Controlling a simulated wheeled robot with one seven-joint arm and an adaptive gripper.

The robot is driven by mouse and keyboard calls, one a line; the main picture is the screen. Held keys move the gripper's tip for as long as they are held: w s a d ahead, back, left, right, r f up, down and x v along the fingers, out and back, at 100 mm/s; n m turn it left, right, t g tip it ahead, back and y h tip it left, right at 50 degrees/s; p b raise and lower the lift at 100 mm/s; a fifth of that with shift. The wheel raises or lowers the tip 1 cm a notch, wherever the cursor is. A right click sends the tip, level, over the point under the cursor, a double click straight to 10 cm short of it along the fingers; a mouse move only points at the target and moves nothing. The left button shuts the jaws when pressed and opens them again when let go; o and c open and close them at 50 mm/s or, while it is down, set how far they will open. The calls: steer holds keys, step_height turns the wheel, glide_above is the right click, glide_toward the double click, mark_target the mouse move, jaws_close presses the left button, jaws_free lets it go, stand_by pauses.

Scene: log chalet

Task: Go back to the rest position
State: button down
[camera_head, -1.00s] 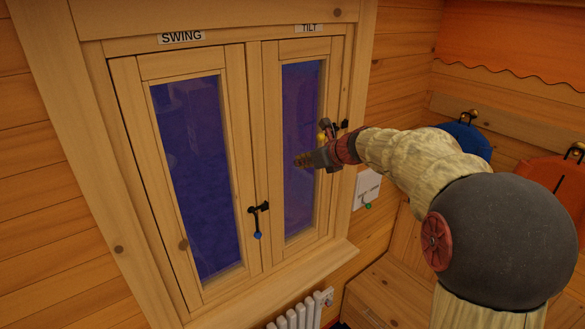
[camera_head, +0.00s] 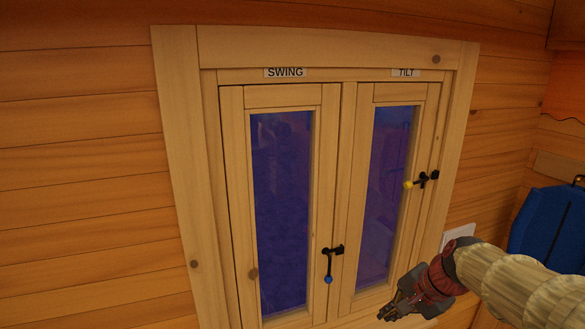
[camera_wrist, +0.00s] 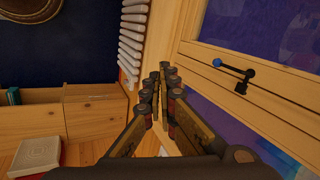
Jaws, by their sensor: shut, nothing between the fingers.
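My gripper (camera_head: 393,312) is in front of the lower part of the TILT sash in the head view, apart from any handle. In the wrist view its two fingers (camera_wrist: 162,100) point ahead, close together, with nothing held. The SWING sash (camera_head: 282,210) and the TILT sash (camera_head: 384,200) both sit in the wooden window frame (camera_head: 178,150). The blue-tipped handle (camera_head: 331,262) points down; it also shows in the wrist view (camera_wrist: 238,74). The yellow-tipped handle (camera_head: 421,181) on the TILT sash lies sideways.
A white radiator (camera_wrist: 132,35) stands below the window beside a wooden bench (camera_wrist: 95,112). A blue object (camera_head: 548,225) hangs at the right, and a white wall box (camera_head: 459,235) is partly behind my arm. The log wall at the left is clear.

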steer(key=s+a+f+n+h+b, duration=0.1)
steer(key=s+f+n+b, duration=0.4)
steer(key=s+f+b, duration=0.5)
steer(key=s+a+f+n+h+b, duration=0.1)
steer(key=s+a+f+n+b, duration=0.1)
steer(key=s+f+n+b, duration=0.4)
steer(key=s+f+b, duration=0.4)
steer(key=s, duration=0.3)
steer(key=shift+a+f+t+h, duration=0.3)
steer(key=shift+a+t+h, duration=0.05)
steer(key=shift+t+h, duration=0.05)
steer(key=shift+s, duration=0.1)
steer(key=shift+w+f, duration=0.1)
steer(key=shift+w, duration=0.3)
